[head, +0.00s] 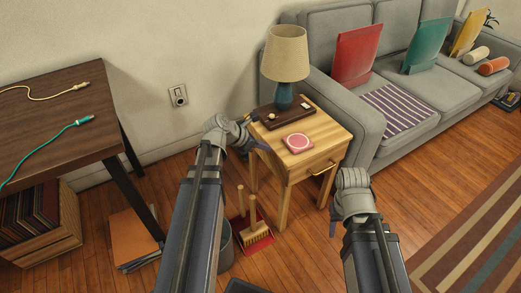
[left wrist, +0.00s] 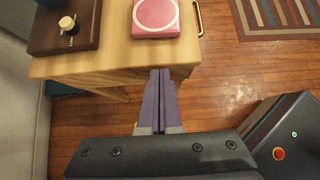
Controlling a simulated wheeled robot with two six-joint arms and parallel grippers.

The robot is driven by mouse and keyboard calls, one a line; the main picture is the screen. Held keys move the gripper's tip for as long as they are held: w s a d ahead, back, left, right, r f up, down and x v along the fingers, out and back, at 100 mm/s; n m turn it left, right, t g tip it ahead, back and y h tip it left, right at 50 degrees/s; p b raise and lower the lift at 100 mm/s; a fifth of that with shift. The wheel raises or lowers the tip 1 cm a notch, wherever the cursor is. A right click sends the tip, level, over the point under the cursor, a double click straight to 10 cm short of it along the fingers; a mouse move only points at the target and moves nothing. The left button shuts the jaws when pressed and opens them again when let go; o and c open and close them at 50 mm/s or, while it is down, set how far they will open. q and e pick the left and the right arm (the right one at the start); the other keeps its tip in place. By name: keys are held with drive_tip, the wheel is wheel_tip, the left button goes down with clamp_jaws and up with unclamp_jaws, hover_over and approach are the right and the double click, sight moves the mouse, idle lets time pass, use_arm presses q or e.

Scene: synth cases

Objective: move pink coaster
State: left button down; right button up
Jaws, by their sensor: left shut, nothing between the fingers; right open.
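The pink coaster (head: 297,143) lies flat on the wooden side table (head: 323,144), near the middle of its top. It is a pink square with a pale ring, and it also shows at the top of the left wrist view (left wrist: 156,15). My left gripper (head: 262,145) is at the table's left edge, beside the coaster and apart from it. In the left wrist view its fingers (left wrist: 161,75) are shut together with nothing between them. My right gripper (head: 333,222) is low in front of the table, to the right, mostly hidden behind its own wrist.
A grey sofa (head: 424,95) is to the right. A broom and dustpan (head: 257,241) and a bin (head: 225,246) stand on the floor in front. A dark desk (head: 50,100) is at left.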

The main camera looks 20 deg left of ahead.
sight(288, 148)
use_arm(q)
drive_tip(key=b+x, duration=0.3)
drive_tip(key=x, duration=0.2)
drive_tip(key=shift+f, duration=0.3)
drive_tip(key=shift+w+d+r+p, duration=0.2)
drive_tip(key=shift+w+d, duration=0.15)
drive_tip(key=shift+w, duration=0.15)
drive_tip(key=shift+w+d+r+p, duration=0.15)
drive_tip(key=shift+w+d, duration=0.2)
drive_tip(key=shift+w, duration=0.1)
drive_tip(key=shift+w+d, duration=0.45)
drive_tip(key=shift+w, duration=0.15)
use_arm(e)
drive_tip(key=shift+f, duration=1.7)
use_arm(q)
drive_tip(key=w+d, duration=0.6)
drive_tip(key=w, duration=0.1)
drive_tip(key=w+d, duration=0.2)
drive_tip(key=w, duration=0.2)
drive_tip(key=shift+w+d, duration=0.15)
drive_tip(key=shift+d, duration=0.25)
